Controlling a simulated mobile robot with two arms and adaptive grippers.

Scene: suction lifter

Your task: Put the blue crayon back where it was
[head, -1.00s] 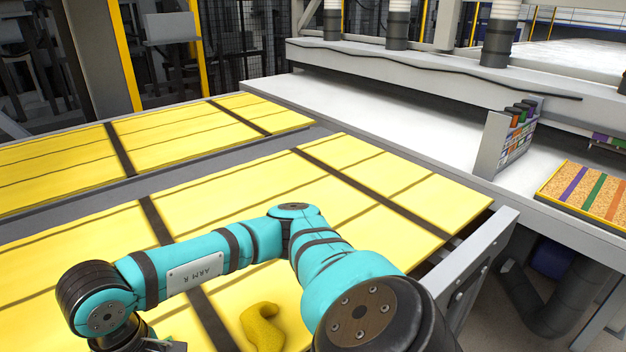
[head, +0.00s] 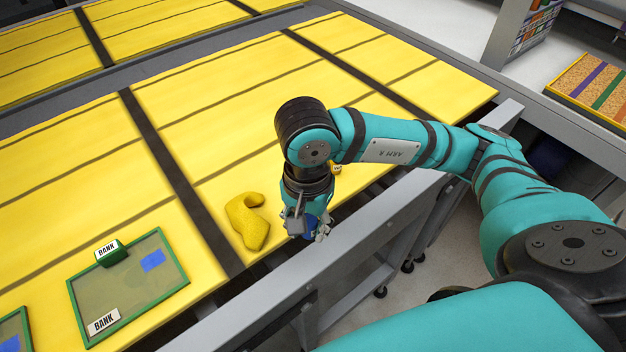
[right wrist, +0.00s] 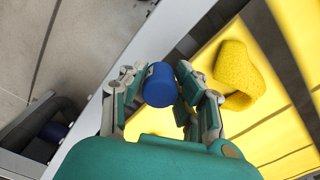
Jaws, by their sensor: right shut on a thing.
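The blue crayon (right wrist: 158,85) is a short, thick blue cylinder, seen nearly end-on in the right wrist view. My right gripper (right wrist: 152,90) is shut on it, with one finger on each side. In the head view the right gripper (head: 307,228) points down over the front edge of the yellow table, with a bit of blue (head: 315,232) showing between its fingers. The hand hides most of the crayon there. A green-framed mat (head: 128,291) with "BANK" labels and a blue patch (head: 152,261) lies at the lower left. My left gripper is not in view.
A lumpy yellow curved thing (head: 248,222) lies on the yellow table (head: 230,100) just left of the right gripper. A grey rail (head: 350,245) runs along the table's front edge. A striped cork board (head: 590,90) is at the far right. Much of the table is clear.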

